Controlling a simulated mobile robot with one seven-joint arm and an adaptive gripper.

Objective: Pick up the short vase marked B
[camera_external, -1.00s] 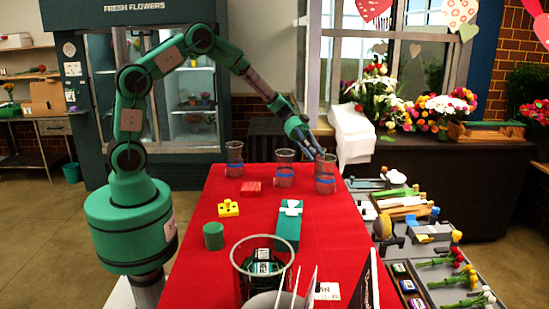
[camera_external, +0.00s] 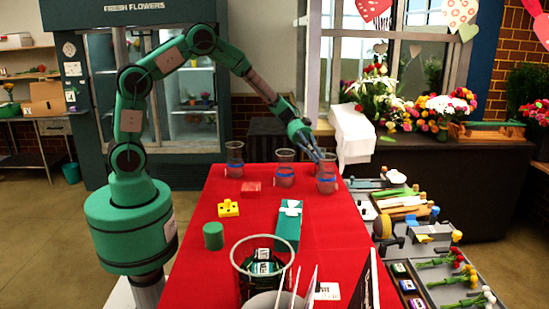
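Three clear vases, each with a blue band, stand upright at the far end of the red table: a left vase (camera_external: 234,168), a middle vase (camera_external: 285,180) and a right vase (camera_external: 327,186). No letter is readable on any of them, so I cannot tell which is B. My gripper (camera_external: 318,157) points down and to the right at the rim of the right vase. Its fingertips overlap the top of that vase in the picture. Whether they touch it, and how far apart the fingers are, is too small to tell.
On the red table (camera_external: 250,215) lie a red block (camera_external: 251,189), a yellow brick (camera_external: 228,208), a green cylinder (camera_external: 213,236) and a green box (camera_external: 288,230) with a white bow. A large clear container (camera_external: 240,268) stands in front. Trays of flowers and tools are at the right.

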